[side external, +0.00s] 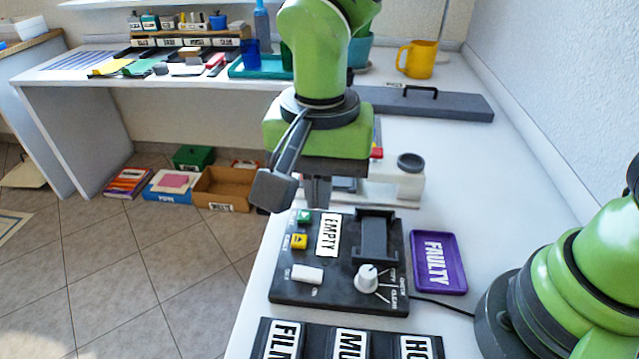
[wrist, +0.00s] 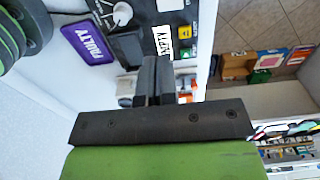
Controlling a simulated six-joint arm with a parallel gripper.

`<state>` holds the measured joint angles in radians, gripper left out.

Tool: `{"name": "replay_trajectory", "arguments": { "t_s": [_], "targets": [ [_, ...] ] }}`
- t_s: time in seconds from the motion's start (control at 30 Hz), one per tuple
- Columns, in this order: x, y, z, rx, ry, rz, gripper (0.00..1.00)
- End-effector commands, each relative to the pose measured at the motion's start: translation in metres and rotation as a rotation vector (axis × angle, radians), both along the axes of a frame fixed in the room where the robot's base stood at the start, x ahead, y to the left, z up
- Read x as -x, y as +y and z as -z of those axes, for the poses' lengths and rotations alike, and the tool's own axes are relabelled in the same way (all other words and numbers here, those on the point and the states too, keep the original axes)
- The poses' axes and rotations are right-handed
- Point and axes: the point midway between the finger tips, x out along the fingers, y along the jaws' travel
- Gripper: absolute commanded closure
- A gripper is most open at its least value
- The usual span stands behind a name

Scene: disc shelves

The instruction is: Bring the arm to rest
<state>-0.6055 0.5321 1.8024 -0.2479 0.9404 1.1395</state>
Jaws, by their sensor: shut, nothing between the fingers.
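My gripper (side external: 318,192) hangs from the green wrist above the back edge of the black control panel (side external: 336,290). In the wrist view my gripper (wrist: 154,62) shows its two dark fingers together, with nothing between them. The panel carries a white EMPTY label (side external: 327,235), a white knob (side external: 367,279), coloured buttons and a dark raised holder (side external: 375,238). The gripper looks apart from the panel, but the exact height is hard to tell.
A purple FAULTY tray (side external: 439,262) lies right of the panel. Labelled black bins (side external: 345,345) stand in front. Behind are a grey slab with a handle (side external: 425,103), a yellow mug (side external: 418,60) and a white device (side external: 405,185). Boxes (side external: 222,188) lie on the floor at left.

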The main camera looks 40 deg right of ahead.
Motion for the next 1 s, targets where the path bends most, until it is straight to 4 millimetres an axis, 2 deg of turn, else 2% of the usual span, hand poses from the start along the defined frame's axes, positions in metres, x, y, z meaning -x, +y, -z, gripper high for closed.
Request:
{"name": "replay_trajectory", "arguments": {
  "t_s": [0.13, 0.23, 0.37, 0.47, 0.6, 0.7, 0.83, 1.0],
  "targets": [
    [0.000, -0.001, -0.001, -0.001, -0.001, -0.001, 1.00],
    [-0.001, -0.007, -0.011, -0.019, -0.018, -0.009, 1.00],
    [0.001, -0.031, -0.044, -0.070, -0.080, -0.049, 1.00],
    [0.011, -0.058, -0.075, -0.113, -0.157, -0.099, 1.00],
    [0.033, -0.093, -0.109, -0.146, -0.283, -0.177, 1.00],
    [0.054, -0.115, -0.125, -0.146, -0.380, -0.234, 1.00],
    [0.081, -0.135, -0.137, -0.118, -0.504, -0.307, 1.00],
    [0.106, -0.148, -0.140, -0.067, -0.613, -0.378, 1.00]
  ]
}}
